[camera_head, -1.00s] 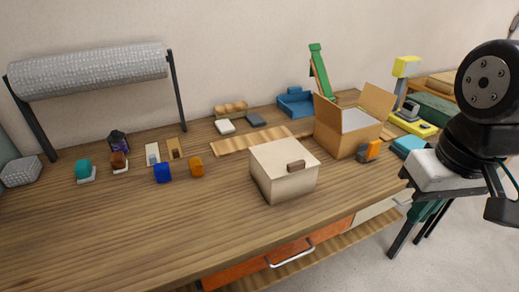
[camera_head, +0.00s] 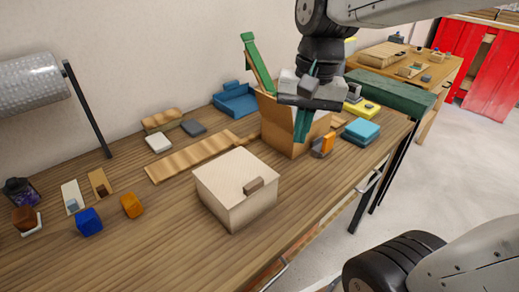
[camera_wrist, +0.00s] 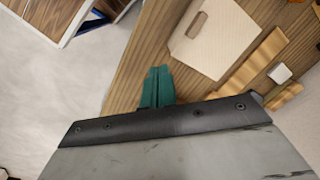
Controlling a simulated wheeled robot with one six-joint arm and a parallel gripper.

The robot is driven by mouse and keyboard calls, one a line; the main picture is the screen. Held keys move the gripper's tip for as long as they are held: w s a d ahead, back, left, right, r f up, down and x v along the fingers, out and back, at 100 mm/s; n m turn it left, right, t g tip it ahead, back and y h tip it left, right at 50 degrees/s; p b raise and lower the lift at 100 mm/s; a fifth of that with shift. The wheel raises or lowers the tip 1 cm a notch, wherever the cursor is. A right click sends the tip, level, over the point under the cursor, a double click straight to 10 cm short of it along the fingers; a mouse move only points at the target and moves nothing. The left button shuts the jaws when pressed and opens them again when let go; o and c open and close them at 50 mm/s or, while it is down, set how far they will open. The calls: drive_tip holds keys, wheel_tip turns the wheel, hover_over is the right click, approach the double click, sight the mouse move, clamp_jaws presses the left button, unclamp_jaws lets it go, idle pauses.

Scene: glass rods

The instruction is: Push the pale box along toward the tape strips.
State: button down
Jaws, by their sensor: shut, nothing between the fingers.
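The closed fingers show in the wrist view (camera_wrist: 158,72), apart from the box. I cannot clearly make out tape strips.
The open brown carton (camera_head: 283,135) stands right of the pale box. A wavy tan board (camera_head: 195,156) lies behind it. A blue block (camera_head: 89,222) and an orange block (camera_head: 132,205) are left.

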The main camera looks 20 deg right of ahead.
drive_tip(key=w+f+m+g+y, duration=0.1)
drive_tip(key=w+f+m, duration=0.25)
drive_tip(key=w, duration=0.35)
drive_tip(key=w+f+m+y, duration=0.1)
drive_tip(key=w+f+m, duration=0.1)
drive_tip(key=w+m, duration=0.35)
wheel_tip(320, 180, down, 9)
drive_tip(key=a+n, duration=0.1)
drive_tip(key=a, duration=0.1)
drive_tip(key=shift+w+a, duration=0.15)
drive_tip(key=shift+a, duration=0.05)
drive_tip(key=shift+w, duration=0.1)
